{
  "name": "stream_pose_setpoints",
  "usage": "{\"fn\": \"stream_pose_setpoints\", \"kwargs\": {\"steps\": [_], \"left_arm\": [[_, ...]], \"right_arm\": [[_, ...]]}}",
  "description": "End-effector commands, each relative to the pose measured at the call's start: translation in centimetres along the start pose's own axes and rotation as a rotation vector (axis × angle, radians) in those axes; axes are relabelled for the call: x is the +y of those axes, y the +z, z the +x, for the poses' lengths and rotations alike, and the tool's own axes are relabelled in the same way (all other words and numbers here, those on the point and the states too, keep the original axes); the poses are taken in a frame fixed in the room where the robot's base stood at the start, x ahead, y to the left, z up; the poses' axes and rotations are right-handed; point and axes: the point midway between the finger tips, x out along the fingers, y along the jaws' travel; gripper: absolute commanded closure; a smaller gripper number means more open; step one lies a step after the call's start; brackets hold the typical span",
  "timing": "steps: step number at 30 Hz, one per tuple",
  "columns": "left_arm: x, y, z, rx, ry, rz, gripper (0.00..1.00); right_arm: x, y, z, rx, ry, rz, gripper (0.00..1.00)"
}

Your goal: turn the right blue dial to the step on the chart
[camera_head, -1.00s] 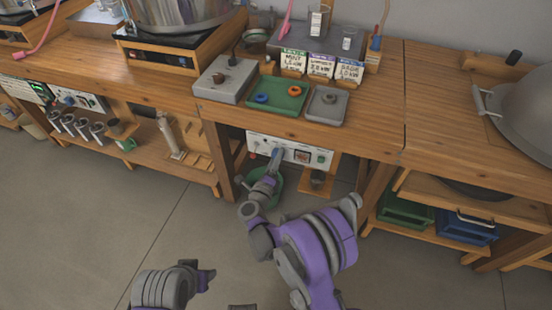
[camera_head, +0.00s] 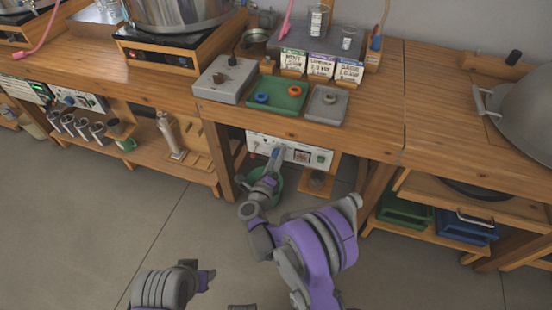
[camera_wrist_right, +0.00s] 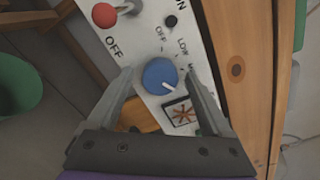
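The right blue dial (camera_wrist_right: 158,74) sits on a white control panel (camera_head: 312,155) under the table. Its white pointer mark points to the lower right in the right wrist view, past the printed OFF and LOW; the label beyond is partly hidden by a finger. My right gripper (camera_wrist_right: 160,72) is open, with one finger on each side of the dial and a small gap visible at each side. My left gripper is out of view.
A green bucket (camera_head: 277,186) is on the floor below. Another panel (camera_head: 85,99) is farther left.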

Motion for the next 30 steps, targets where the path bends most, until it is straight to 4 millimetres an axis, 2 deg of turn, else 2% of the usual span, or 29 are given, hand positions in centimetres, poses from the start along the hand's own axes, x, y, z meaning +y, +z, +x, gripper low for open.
{"fn": "stream_pose_setpoints", "kwargs": {"steps": [5, 8, 21, 25, 30], "left_arm": [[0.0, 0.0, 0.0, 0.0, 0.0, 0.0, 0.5], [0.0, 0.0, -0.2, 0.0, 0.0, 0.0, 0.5], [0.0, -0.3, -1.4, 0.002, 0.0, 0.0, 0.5], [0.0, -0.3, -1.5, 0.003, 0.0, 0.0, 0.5], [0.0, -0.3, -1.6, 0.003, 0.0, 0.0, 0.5]], "right_arm": [[0.0, 0.0, -0.1, 0.0, 0.0, -0.001, 0.16], [0.0, 0.1, -0.8, -0.001, 0.0, -0.001, 0.16], [0.0, 0.1, -9.0, -0.002, 0.001, 0.001, 0.16], [0.0, 0.1, -10.3, -0.001, 0.0, 0.0, 0.16], [0.0, 0.0, -10.9, 0.0, 0.0, 0.0, 0.16]]}}
